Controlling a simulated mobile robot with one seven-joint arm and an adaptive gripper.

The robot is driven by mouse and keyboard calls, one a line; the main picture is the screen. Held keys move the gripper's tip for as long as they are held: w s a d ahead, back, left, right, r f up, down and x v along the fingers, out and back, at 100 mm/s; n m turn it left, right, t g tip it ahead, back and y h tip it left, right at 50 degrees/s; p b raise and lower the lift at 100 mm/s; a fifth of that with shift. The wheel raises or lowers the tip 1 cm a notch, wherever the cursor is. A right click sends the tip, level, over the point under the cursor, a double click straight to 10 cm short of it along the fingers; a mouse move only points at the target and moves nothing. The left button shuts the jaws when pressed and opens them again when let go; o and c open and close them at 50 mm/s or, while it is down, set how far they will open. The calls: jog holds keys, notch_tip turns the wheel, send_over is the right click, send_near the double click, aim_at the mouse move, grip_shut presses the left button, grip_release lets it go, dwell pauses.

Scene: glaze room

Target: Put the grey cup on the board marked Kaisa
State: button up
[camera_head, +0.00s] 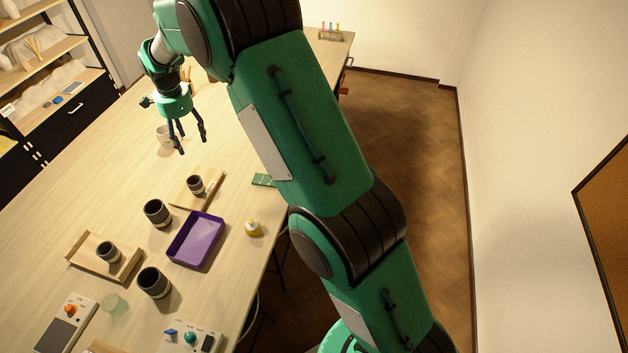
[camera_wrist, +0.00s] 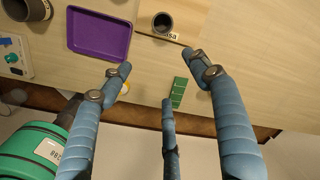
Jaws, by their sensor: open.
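My gripper (camera_head: 186,138) is open and empty above the far part of the table; its spread fingers also show in the wrist view (camera_wrist: 160,85). A dark grey cup (camera_head: 195,184) stands upright on a wooden board (camera_head: 178,202). In the wrist view this cup (camera_wrist: 162,21) stands on the board (camera_wrist: 190,14) beside a label whose visible end reads like "isa". Another grey cup (camera_head: 108,252) stands on a second board (camera_head: 84,243) at the left, its name unreadable. Two larger dark cups (camera_head: 157,213) (camera_head: 152,282) stand on the bare table.
A purple tray (camera_head: 196,240) lies between the cups, with a small yellow-labelled bottle (camera_head: 253,228) to its right. A green card (camera_head: 264,180) is near the table's edge. A pale mug (camera_head: 162,134) stands by my fingers. Devices with knobs (camera_head: 67,318) (camera_head: 190,340) occupy the near end.

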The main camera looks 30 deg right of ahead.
jog(key=s+d+r+n+t, duration=0.1)
jog(key=s+d+r+n, duration=0.35)
jog(key=s+r, duration=0.65)
jog(key=s+d+r+n+t, duration=0.1)
jog(key=s+d+r+n, duration=0.2)
jog(key=s+d+r, duration=0.55)
jog(key=s+d+r+n+t, duration=0.1)
jog(key=s+n, duration=0.3)
jog(key=s, duration=1.2)
jog(key=s+d+r+n+t, duration=0.1)
jog(key=s+n, duration=0.3)
jog(key=s, duration=1.2)
jog(key=shift+s+d+t, duration=0.2)
jog(key=shift+d+t, duration=0.2)
jog(key=shift+d, duration=0.45)
notch_tip(320, 180, down, 17)
jog(key=b, duration=1.7)
